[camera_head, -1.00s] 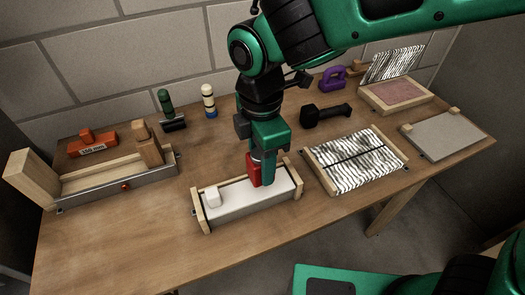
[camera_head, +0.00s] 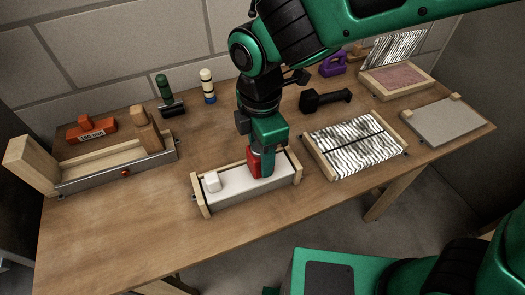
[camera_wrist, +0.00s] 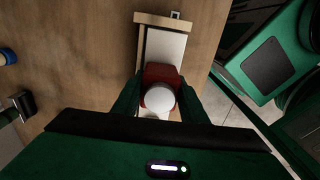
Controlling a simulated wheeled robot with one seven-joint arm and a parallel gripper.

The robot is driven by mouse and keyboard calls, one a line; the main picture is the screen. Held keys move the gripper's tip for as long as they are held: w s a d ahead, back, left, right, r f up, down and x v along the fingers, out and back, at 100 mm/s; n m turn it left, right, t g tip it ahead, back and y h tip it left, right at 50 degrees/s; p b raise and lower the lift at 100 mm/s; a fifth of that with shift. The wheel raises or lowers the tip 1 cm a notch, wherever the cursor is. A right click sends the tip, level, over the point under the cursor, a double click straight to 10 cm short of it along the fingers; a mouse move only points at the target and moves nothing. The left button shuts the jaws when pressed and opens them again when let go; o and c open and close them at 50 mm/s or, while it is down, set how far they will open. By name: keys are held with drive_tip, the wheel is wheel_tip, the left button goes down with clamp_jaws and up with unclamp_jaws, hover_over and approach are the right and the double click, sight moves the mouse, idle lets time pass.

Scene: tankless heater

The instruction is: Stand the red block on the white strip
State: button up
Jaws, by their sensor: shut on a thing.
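The red block (camera_head: 254,163) is between the fingers of my gripper (camera_head: 262,167), over the middle of the white strip (camera_head: 240,192). The strip lies in a long tray with wooden end pieces. In the wrist view the red block (camera_wrist: 160,73) sits between the two green fingers of my gripper (camera_wrist: 158,100), across the strip (camera_wrist: 164,46). A white round shape (camera_wrist: 159,98) shows in front of the block; I cannot tell whether it is part of it. The fingers hide the block's lower edge, so contact with the strip is unclear.
A black-and-white striped panel (camera_head: 355,148) lies to the right. A long wooden-and-metal fixture (camera_head: 118,172) is at the left. A black dumbbell-like tool (camera_head: 325,100) lies behind. The table's front left is clear.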

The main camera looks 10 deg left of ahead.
drive_tip(key=shift+f, duration=0.4)
drive_tip(key=o, duration=1.4)
drive_tip(key=shift+c, duration=0.2)
wheel_tip(320, 180, up, 11)
drive_tip(key=shift+w+f, duration=0.1)
